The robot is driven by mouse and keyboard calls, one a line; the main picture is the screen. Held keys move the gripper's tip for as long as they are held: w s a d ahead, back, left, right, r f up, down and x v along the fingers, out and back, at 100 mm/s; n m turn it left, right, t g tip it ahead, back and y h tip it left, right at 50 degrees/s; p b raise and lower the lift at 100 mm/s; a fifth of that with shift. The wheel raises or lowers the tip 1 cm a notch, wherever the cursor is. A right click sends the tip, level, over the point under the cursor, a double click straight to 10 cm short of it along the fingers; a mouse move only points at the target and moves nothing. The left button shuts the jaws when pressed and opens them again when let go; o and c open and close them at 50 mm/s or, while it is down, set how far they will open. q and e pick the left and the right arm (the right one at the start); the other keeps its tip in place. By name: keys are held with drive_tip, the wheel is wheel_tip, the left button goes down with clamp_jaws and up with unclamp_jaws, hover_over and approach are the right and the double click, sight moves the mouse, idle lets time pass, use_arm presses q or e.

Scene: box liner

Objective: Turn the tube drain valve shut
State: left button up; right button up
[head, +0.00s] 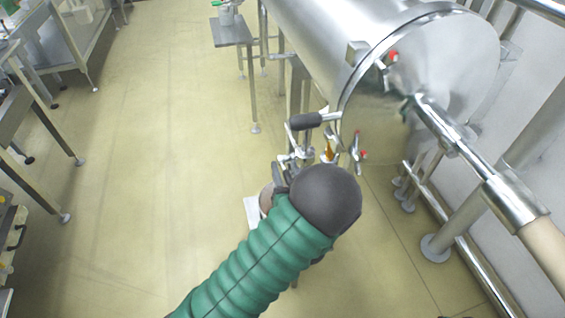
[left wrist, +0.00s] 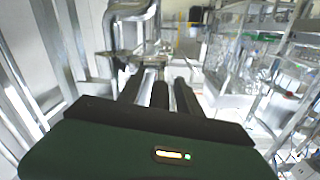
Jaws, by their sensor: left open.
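A large steel tank (head: 330,45) lies at the upper right. Below its round end is a cluster of metal fittings (head: 298,155), with a black-gripped handle (head: 306,121) just above. A small red-tipped lever (head: 359,155) is to the right of these fittings. I cannot tell which part is the tube drain valve. My left gripper (head: 282,174) is close to the fittings, partly hidden by my dark wrist. In the left wrist view my left gripper (left wrist: 160,84) is open, its dark fingers pointing toward a bent steel pipe (left wrist: 130,32). Contact cannot be told. My right gripper is not in view.
Another red-tipped lever (head: 392,58) is on the tank's end. A thick steel pipe (head: 450,135) slants down to the right. A small side table (head: 231,32) stands at the upper left of the tank. The floor (head: 150,150) left of my arm is clear.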

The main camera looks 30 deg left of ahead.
use_arm(q)
drive_tip(key=shift+d+r, duration=0.15)
drive_tip(key=shift+d, duration=0.45)
drive_tip(key=shift+c, duration=2)
drive_tip(key=shift+a, duration=0.7)
clamp_jaws()
drive_tip(key=shift+d, duration=0.2)
drive_tip(key=shift+f, duration=0.2)
